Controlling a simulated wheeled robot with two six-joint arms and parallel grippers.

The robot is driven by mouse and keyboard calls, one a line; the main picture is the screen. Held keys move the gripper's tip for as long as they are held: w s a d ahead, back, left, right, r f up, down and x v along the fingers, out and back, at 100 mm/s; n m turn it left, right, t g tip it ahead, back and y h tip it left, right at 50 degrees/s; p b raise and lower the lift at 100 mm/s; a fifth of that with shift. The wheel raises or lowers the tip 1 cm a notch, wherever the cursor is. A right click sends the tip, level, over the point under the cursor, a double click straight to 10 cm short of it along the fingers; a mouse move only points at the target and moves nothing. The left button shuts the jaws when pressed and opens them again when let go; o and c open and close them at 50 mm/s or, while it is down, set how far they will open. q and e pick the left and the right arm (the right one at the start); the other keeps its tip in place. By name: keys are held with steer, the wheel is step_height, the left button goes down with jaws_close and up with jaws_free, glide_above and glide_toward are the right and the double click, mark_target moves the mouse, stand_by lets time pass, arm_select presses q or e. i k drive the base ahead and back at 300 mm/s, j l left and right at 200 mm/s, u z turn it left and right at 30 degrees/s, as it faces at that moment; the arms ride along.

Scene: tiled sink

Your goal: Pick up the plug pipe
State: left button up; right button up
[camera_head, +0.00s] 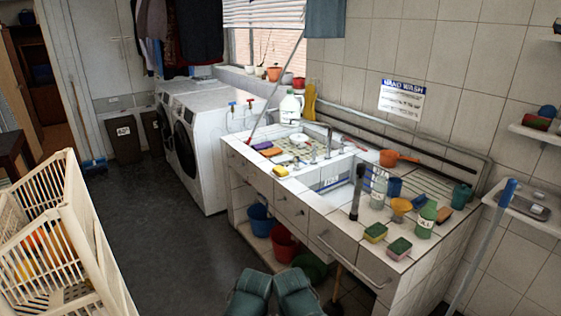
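A dark, upright, pipe-like piece (357,190) stands at the near edge of the right sink basin. It is thicker toward the top and may be the plug pipe, but I cannot tell for certain. Its lower end is near the counter's front edge.
Cream crates (75,220) stand at left. Two teal boot-like shapes (251,293) are at the bottom. The middle floor is clear.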

mark_target(360, 167)
steer(key=i+l, duration=0.2)
steer(key=i, duration=0.25)
steer(key=i+l+z, duration=0.1)
steer(key=i, duration=0.35)
steer(key=z, duration=1.65)
